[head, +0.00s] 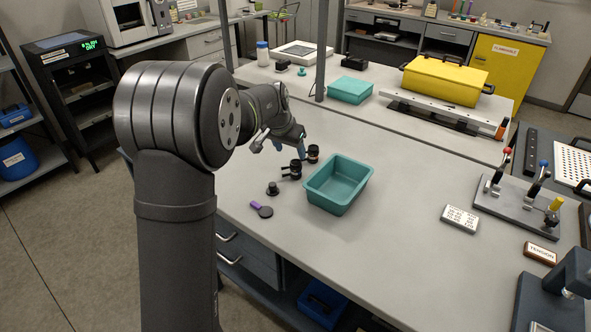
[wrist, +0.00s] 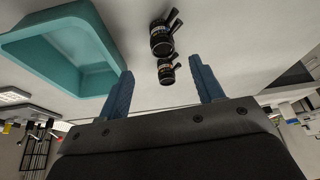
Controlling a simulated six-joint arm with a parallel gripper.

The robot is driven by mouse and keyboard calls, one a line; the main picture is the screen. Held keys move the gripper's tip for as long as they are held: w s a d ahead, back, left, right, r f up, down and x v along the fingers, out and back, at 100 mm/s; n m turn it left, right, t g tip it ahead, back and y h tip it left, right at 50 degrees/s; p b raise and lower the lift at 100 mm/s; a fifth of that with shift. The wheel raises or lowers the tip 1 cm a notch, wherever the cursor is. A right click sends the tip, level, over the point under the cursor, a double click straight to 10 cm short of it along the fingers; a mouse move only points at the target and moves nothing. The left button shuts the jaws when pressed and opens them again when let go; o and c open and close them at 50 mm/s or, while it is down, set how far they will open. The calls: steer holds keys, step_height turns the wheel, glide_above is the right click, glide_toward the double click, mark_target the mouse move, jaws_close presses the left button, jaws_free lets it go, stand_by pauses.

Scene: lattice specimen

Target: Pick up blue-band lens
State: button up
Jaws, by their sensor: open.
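Two dark cylindrical lenses with side knobs stand on the grey bench left of the teal tray. In the head view, one lens (head: 313,153) is farther back and shows a brownish band; the other lens (head: 294,169) is nearer and looks all black. The wrist view shows a larger lens (wrist: 161,42) and a smaller lens (wrist: 166,73).
The teal tray (head: 340,199) looks empty and stands right of the lenses. A small black knob-like piece (head: 272,188) and a purple-handled magnifier (head: 262,210) lie in front of them. A lever panel (head: 518,204) is at the right.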

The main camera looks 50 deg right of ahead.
mark_target(294, 164)
steer(key=x, duration=1.1)
steer(key=shift+w+d+f, duration=0.1)
steer(key=shift+f, duration=0.15)
steer(key=c, duration=1.1)
steer(key=shift+r, duration=0.1)
